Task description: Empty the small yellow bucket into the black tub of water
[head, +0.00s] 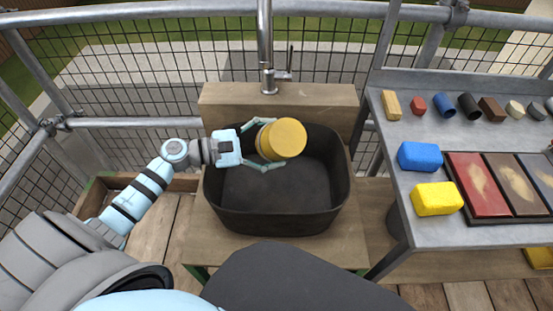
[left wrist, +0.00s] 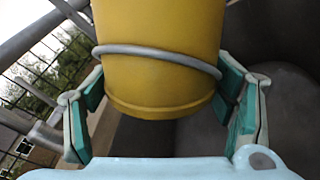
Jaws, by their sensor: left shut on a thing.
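The small yellow bucket (head: 288,138) is held above the upper middle of the black tub (head: 222,205), tilted on its side. A round yellow face points right; I cannot tell whether it is the base or the mouth. My left gripper (head: 268,143) is shut around the bucket's side. In the left wrist view the bucket (left wrist: 160,70) fills the space between the green-padded fingers, with a grey hoop around it. The tub's inside looks dark grey, and no water surface is clear. My right gripper is not in view.
A metal tap (head: 268,80) stands behind the tub on a wooden stand (head: 225,95). A grey table (head: 405,155) at the right holds a blue sponge (head: 420,156), a yellow sponge (head: 437,199), coloured tiles (head: 480,185) and several small blocks. Mesh railing runs behind.

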